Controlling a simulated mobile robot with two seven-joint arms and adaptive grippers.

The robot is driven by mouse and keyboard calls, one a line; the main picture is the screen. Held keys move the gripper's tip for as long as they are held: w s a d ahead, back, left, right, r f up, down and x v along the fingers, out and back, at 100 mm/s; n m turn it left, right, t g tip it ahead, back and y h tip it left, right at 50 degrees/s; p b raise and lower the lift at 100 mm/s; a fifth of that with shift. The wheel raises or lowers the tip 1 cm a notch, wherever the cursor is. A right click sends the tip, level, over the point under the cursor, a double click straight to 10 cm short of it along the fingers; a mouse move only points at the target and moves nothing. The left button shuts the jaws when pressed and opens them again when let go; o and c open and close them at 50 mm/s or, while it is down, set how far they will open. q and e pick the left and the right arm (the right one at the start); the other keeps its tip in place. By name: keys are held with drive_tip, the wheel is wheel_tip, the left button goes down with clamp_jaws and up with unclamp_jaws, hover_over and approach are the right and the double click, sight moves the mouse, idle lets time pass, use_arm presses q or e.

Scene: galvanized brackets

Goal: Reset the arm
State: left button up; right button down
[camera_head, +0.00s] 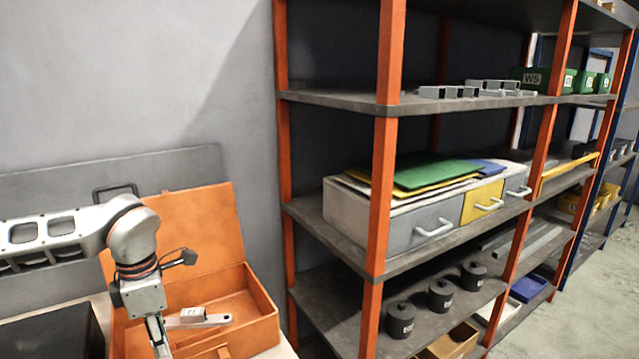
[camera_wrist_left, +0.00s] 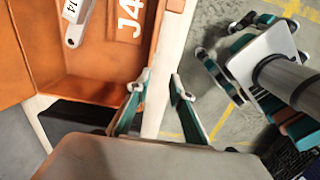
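My left arm reaches in from the left in the head view, and its left gripper (camera_head: 158,340) points down at the front of the open orange box (camera_head: 262,318), partly cut off by the frame's bottom edge. In the left wrist view the two fingers of the left gripper (camera_wrist_left: 155,86) stand apart with nothing between them, over the box's pale edge area. A galvanized bracket (camera_head: 198,318) with a white label lies inside the box, apart from the gripper; it also shows in the left wrist view (camera_wrist_left: 76,22).
An orange-post shelf rack (camera_head: 380,180) stands right of the box, holding drawers (camera_head: 420,228), black weights (camera_head: 441,293) and metal brackets (camera_head: 450,92). A dark flat object (camera_head: 50,335) lies left of the box. Open floor (camera_head: 600,310) shows at far right.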

use_arm(q)
drive_tip(key=s+d+f+g+h, duration=0.2)
drive_tip(key=s+d+f+h, duration=0.3)
drive_tip(key=d, duration=0.8)
drive_tip(key=s+d+g+h, duration=0.2)
drive_tip(key=s+d+h, duration=0.35)
drive_tip(key=d, duration=0.75)
drive_tip(key=s+d+r+n+t+h, duration=0.3)
drive_tip(key=d+r+n+t+h, duration=0.1)
drive_tip(key=d+r+n+h, duration=0.65)
drive_tip(key=w+a+f+n+t+y, duration=0.4)
drive_tip(key=a+f+n+t+y, duration=0.25)
drive_tip(key=n, duration=0.45)
drive_tip(key=w+a+f+n+t+y, duration=0.45)
drive_tip(key=f+n+t, duration=0.25)
drive_tip(key=n+t, duration=0.3)
drive_tip(key=s+a+f+n+g+y, duration=0.3)
drive_tip(key=s+a+f+n, duration=0.3)
drive_tip(key=f, duration=0.5)
drive_tip(key=s+a+f+n+g+y, duration=0.3)
drive_tip(key=s+a+f+n, duration=0.3)
drive_tip(key=f, duration=0.6)
drive_tip(key=s+a+y, duration=0.1)
drive_tip(key=s+a, duration=0.1)
drive_tip(key=a, duration=0.1)
drive_tip(key=shift+a, duration=0.3)
use_arm(e)
drive_tip(key=shift+s+r, duration=0.2)
